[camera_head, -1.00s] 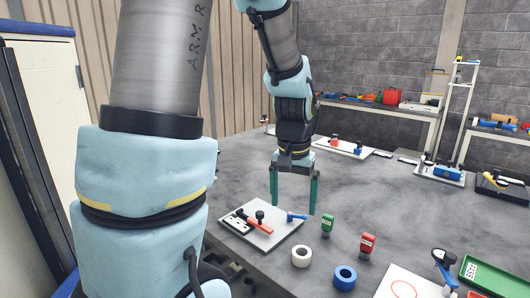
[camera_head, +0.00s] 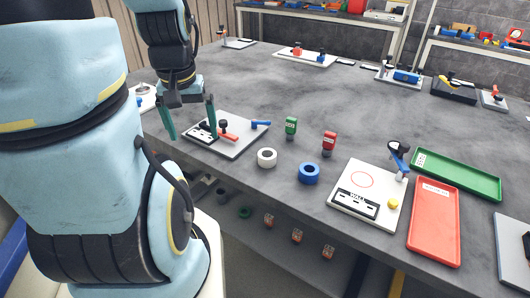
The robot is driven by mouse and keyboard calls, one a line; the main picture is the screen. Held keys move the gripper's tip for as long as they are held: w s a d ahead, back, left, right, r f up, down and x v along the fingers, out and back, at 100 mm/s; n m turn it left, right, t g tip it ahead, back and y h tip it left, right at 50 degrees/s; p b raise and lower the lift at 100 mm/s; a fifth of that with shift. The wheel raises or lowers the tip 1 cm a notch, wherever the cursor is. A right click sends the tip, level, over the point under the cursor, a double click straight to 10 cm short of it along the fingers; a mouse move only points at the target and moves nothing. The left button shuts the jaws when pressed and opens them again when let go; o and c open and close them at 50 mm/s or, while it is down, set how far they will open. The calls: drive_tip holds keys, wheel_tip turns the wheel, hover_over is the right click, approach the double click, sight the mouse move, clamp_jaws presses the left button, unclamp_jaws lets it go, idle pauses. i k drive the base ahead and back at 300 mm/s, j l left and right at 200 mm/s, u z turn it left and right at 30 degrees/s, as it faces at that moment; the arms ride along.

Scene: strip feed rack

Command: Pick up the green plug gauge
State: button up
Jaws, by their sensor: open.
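The green plug gauge (camera_head: 291,126) stands upright on the grey table (camera_head: 305,90), with a dark lower end and a green upper body. My gripper (camera_head: 190,118) points down with its two green fingers spread apart and nothing between them. The blue handle lies between my gripper and the green gauge. Whether the fingertips touch the board, I cannot tell.
A red gauge (camera_head: 329,141) stands right of the green one. A white ring (camera_head: 267,158) and a blue ring (camera_head: 309,173) lie in front. A white board with a red circle (camera_head: 362,180), a red tray (camera_head: 436,222) and a green tray (camera_head: 458,174) are at right.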

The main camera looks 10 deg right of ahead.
sight(290, 124)
drive_tip(key=k+l, duration=0.4)
drive_tip(key=k+l+u, duration=0.1)
drive_tip(key=k+l, duration=0.25)
drive_tip(key=k, duration=0.2)
